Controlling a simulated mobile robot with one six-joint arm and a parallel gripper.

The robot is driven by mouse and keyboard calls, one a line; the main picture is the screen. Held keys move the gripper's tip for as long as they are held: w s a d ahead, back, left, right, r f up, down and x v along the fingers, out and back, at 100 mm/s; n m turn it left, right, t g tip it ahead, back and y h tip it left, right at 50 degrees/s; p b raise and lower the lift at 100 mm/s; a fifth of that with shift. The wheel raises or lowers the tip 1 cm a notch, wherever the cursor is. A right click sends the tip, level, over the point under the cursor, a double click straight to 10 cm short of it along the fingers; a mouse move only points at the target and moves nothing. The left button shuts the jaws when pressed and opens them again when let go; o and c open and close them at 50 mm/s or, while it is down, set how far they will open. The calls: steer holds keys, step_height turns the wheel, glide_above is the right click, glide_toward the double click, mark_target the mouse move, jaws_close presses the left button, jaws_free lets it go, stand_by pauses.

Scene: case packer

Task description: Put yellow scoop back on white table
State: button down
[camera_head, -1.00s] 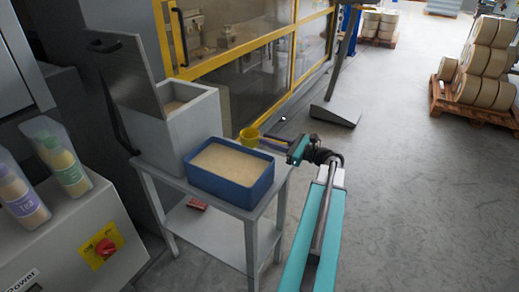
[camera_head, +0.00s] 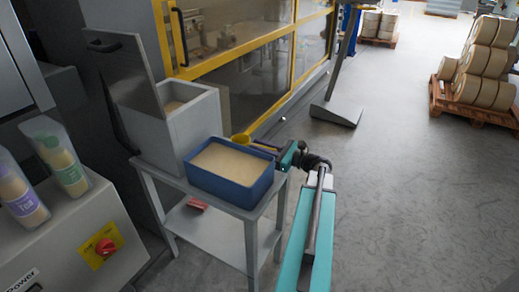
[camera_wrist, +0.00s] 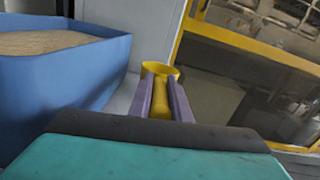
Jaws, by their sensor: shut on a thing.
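The yellow scoop (camera_wrist: 160,70) is held by its handle between the two purple fingers of my gripper (camera_wrist: 161,95), with its round cup beyond the fingertips. In the head view the scoop (camera_head: 241,140) shows just behind the blue bin, and my gripper (camera_head: 268,147) reaches it from the right. The white table (camera_head: 265,208) is a light stand with a lower shelf. The scoop is low over the table's back right part. I cannot tell whether it touches the top, as the bin hides that part in the head view.
A blue bin (camera_head: 232,193) full of pale granules fills the table's front, close left of my gripper. A grey hopper (camera_head: 190,128) with a raised lid stands behind it. A yellow-framed machine (camera_head: 250,50) is beyond. A red item (camera_head: 197,203) lies on the lower shelf.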

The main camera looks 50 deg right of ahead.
steer(key=shift+f, duration=0.45)
steer(key=shift+f, duration=0.1)
steer(key=c, duration=1.6)
jaws_free()
steer(key=shift+c, duration=0.2)
steer(key=v, duration=1.2)
steer(key=shift+s, duration=0.15)
